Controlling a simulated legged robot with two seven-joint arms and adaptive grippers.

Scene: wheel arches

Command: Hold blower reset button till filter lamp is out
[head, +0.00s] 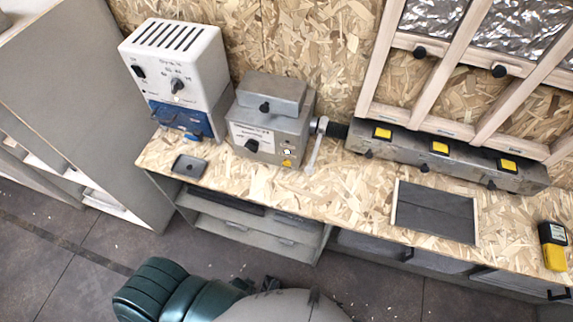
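A white vented box (172,58) with a blue lower front stands at the left end of the bench. Its face has a black switch (138,71), a dark knob (177,86) and small printed text I cannot read. A grey metal box (270,125) stands to its right, with a black knob (252,145), a small white round spot (287,152) and a yellow warning sticker (287,162). Which part is the blower reset button or the filter lamp, and whether any lamp is lit, I cannot tell. Neither gripper is in view.
A long grey bar (445,158) with yellow squares runs along the back. A pale lever (317,145) stands beside the grey box. A small dark tray (188,165), a dark mat (435,211) and a yellow-black device (553,246) lie on the chipboard bench (345,205). Its front middle is clear.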

